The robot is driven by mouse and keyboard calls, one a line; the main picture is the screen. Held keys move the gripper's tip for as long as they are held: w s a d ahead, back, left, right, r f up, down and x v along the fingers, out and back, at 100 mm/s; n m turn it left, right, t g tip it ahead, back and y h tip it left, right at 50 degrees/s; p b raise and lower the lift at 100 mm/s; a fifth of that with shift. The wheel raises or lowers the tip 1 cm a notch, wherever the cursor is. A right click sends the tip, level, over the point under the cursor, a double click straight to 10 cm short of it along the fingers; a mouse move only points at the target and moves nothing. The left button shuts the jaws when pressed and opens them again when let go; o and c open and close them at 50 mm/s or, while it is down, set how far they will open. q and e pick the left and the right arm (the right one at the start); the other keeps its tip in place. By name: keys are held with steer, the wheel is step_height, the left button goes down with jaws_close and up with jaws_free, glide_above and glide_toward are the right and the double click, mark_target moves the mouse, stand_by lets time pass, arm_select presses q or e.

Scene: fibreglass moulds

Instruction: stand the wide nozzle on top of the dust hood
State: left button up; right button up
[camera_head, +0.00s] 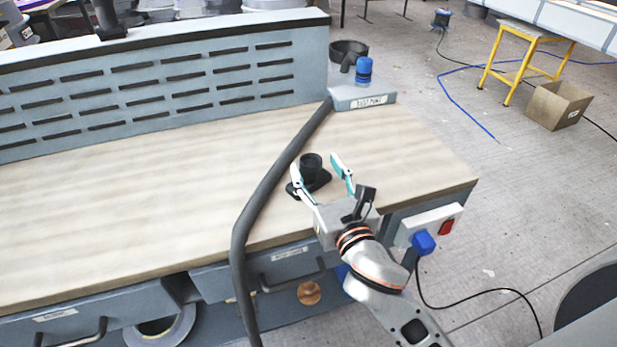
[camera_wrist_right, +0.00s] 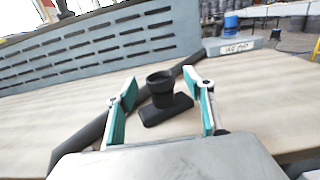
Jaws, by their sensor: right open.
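The wide nozzle (camera_head: 311,168) is black, with a round upright socket on a wide flat foot. It rests on the wooden bench top, near the front right. My right gripper (camera_head: 317,164) is open, its teal-padded fingers on either side of the nozzle. In the right wrist view the nozzle (camera_wrist_right: 162,92) shows between the spread fingers, apart from both. A black open round piece (camera_head: 348,49) at the back right, behind a grey box, may be the dust hood; I cannot tell for sure. My left gripper is not in view.
A thick dark hose (camera_head: 270,187) crosses the bench left of the nozzle and hangs over the front edge. The grey labelled box (camera_head: 362,95) with a blue knob (camera_head: 364,69) stands at the back right corner. A slotted panel (camera_head: 160,85) closes the back. The bench's left side is clear.

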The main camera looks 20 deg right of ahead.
steer(key=w, duration=0.4)
steer(key=shift+w+a+f, duration=0.1)
steer(key=shift+w, duration=0.05)
jaws_close()
